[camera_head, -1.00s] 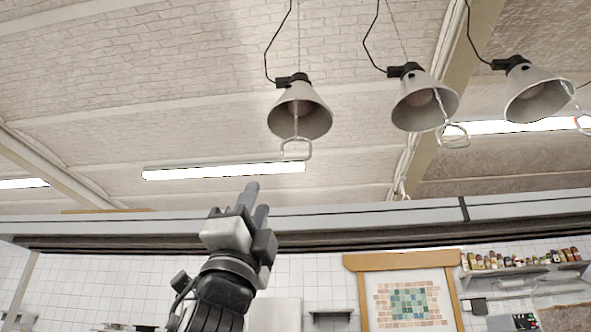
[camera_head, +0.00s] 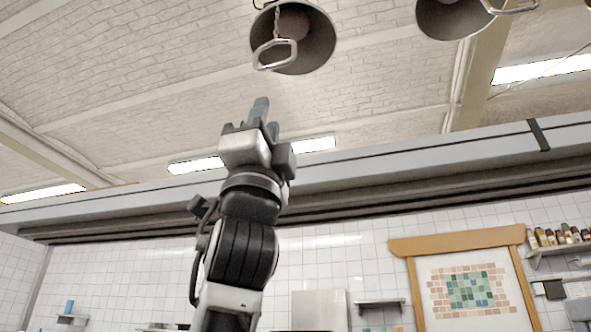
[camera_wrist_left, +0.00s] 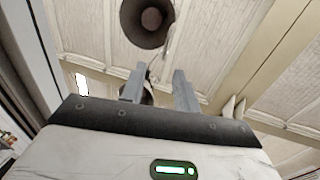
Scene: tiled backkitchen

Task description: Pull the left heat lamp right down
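The left heat lamp (camera_head: 313,40) hangs at the top of the head view, a grey metal shade opening downward with a bulb inside. Its pale ring handle (camera_head: 257,57) hangs at the shade's mouth. My left gripper (camera_head: 267,112) points upward below the handle, apart from it in the picture. In the left wrist view the gripper (camera_wrist_left: 159,70) has its two fingers spread. A lamp shade (camera_wrist_left: 130,22) shows beyond the fingertips there, with a thin pale piece beside it. A dark shape between the fingers is unclear. My right gripper is not in view.
A second lamp (camera_head: 440,20) hangs to the right, its handle partly cut off by the frame. A long grey beam (camera_head: 400,150) crosses behind my left arm. A shelf with bottles (camera_head: 560,246) and a framed tile panel (camera_head: 468,290) are on the far wall.

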